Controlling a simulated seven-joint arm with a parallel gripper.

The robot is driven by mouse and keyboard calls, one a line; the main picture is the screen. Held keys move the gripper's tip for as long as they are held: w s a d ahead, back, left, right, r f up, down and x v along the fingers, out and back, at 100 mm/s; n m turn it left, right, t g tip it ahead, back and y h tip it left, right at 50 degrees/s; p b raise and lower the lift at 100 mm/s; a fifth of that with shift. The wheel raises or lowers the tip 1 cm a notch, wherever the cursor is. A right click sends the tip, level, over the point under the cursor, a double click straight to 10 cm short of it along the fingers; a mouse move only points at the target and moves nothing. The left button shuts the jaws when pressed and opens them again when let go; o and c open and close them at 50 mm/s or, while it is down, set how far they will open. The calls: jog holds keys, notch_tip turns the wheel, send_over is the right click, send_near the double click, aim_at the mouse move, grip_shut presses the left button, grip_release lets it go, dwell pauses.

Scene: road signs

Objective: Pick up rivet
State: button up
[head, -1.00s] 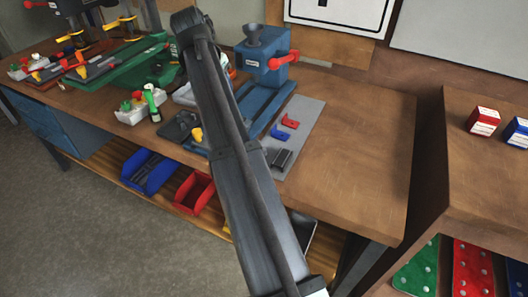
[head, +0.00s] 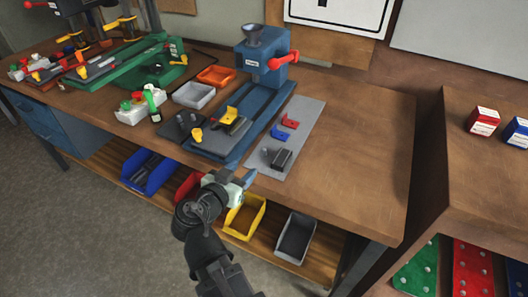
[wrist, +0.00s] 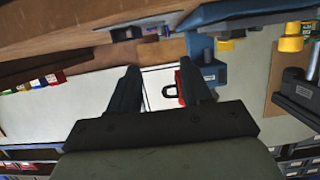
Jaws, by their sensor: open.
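I cannot make out a rivet for certain in either view. A small grey bin (head: 193,94) and an orange bin (head: 215,75) stand on the bench left of the blue press (head: 264,65), their contents too small to tell. My gripper (head: 237,179) is at the bench's front edge, in front of the press base. Its jaws are apart and nothing shows between them. In the wrist view my gripper (wrist: 162,82) has both fingers spread, with a padlock-like red and black shape (wrist: 182,85) seen far behind them.
A grey mat (head: 300,117) with small red, blue and dark parts lies right of the press. White tubs (head: 137,108) and a green machine base (head: 140,65) stand left. Yellow (head: 245,215) and grey (head: 296,238) bins sit on the lower shelf. The bench's right side is clear.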

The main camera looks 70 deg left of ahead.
aim_at(262, 158)
jog(key=x, duration=0.8)
jog(key=shift+w+a+f, duration=0.15)
jog(key=shift+a, duration=0.05)
jog(key=shift+x, duration=2.6)
jog(key=shift+f, duration=0.2)
grip_shut()
